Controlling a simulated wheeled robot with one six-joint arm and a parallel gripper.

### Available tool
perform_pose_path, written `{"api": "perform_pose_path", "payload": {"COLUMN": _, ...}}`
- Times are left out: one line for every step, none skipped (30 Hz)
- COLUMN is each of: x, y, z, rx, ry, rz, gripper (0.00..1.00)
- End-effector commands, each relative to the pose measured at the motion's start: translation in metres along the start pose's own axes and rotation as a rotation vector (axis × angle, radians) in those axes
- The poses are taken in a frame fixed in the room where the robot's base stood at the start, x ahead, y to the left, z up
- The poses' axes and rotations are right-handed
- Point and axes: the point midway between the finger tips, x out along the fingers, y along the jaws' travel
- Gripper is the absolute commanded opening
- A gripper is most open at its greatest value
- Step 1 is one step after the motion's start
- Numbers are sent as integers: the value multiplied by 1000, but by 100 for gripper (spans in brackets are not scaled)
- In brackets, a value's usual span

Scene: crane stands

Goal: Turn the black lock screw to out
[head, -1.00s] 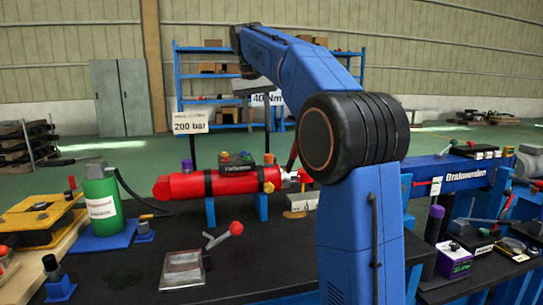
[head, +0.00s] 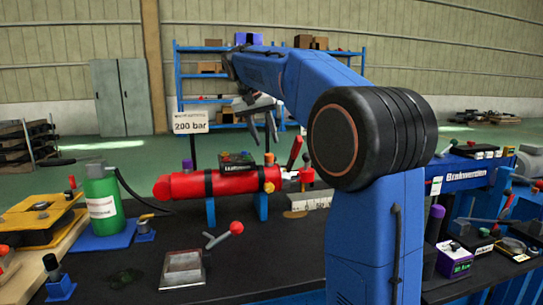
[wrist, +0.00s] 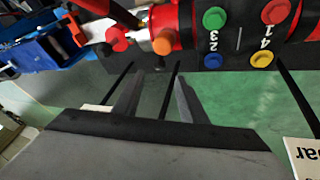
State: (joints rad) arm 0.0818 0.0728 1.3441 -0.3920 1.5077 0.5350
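I cannot clearly pick out the black lock screw in either view. The red cylinder (head: 190,187) lies level on blue supports on the dark bench, with a silver rod end and red knob (head: 307,175) at its right.
A red-handled lever (head: 294,152) stands up near the rod end. The 200 bar sign (head: 190,122) stands left of my gripper. A metal tray (head: 183,270) and a red-knobbed lever (head: 235,228) are at the front. A green bottle (head: 103,205) stands left.

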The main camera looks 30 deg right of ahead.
Motion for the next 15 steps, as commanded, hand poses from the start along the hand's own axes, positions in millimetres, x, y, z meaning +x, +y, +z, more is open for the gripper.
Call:
{"api": "perform_pose_path", "payload": {"x": 10, "y": 0, "z": 0, "rx": 0, "ry": -2, "rz": 1, "gripper": 38}}
{"api": "perform_pose_path", "payload": {"x": 15, "y": 1, "z": 0, "rx": 0, "ry": -2, "rz": 2, "gripper": 38}}
{"api": "perform_pose_path", "payload": {"x": 22, "y": 1, "z": 0, "rx": 1, "ry": -2, "rz": 1, "gripper": 38}}
{"api": "perform_pose_path", "payload": {"x": 28, "y": 1, "z": 0, "rx": 1, "ry": -2, "rz": 1, "gripper": 38}}
{"api": "perform_pose_path", "payload": {"x": 33, "y": 1, "z": 0, "rx": 1, "ry": -2, "rz": 2, "gripper": 38}}
{"api": "perform_pose_path", "payload": {"x": 39, "y": 0, "z": 0, "rx": 0, "ry": -2, "rz": 1, "gripper": 38}}
{"api": "perform_pose_path", "payload": {"x": 44, "y": 1, "z": 0, "rx": 0, "ry": -2, "rz": 1, "gripper": 38}}
{"api": "perform_pose_path", "payload": {"x": 49, "y": 0, "z": 0, "rx": 0, "ry": -2, "rz": 1, "gripper": 38}}
{"api": "perform_pose_path", "payload": {"x": 54, "y": 0, "z": 0, "rx": 0, "ry": -1, "rz": 1, "gripper": 38}}
{"api": "perform_pose_path", "payload": {"x": 58, "y": 0, "z": 0, "rx": 0, "ry": -2, "rz": 1, "gripper": 38}}
{"api": "perform_pose_path", "payload": {"x": 62, "y": 0, "z": 0, "rx": 0, "ry": -1, "rz": 1, "gripper": 38}}
{"api": "perform_pose_path", "payload": {"x": 66, "y": 0, "z": 0, "rx": 0, "ry": -1, "rz": 1, "gripper": 38}}
{"api": "perform_pose_path", "payload": {"x": 69, "y": 0, "z": 0, "rx": 0, "ry": -1, "rz": 1, "gripper": 38}}
{"api": "perform_pose_path", "payload": {"x": 72, "y": 0, "z": 0, "rx": 0, "ry": -1, "rz": 1, "gripper": 38}}
{"api": "perform_pose_path", "payload": {"x": 74, "y": 0, "z": 0, "rx": 0, "ry": -1, "rz": 1, "gripper": 38}}
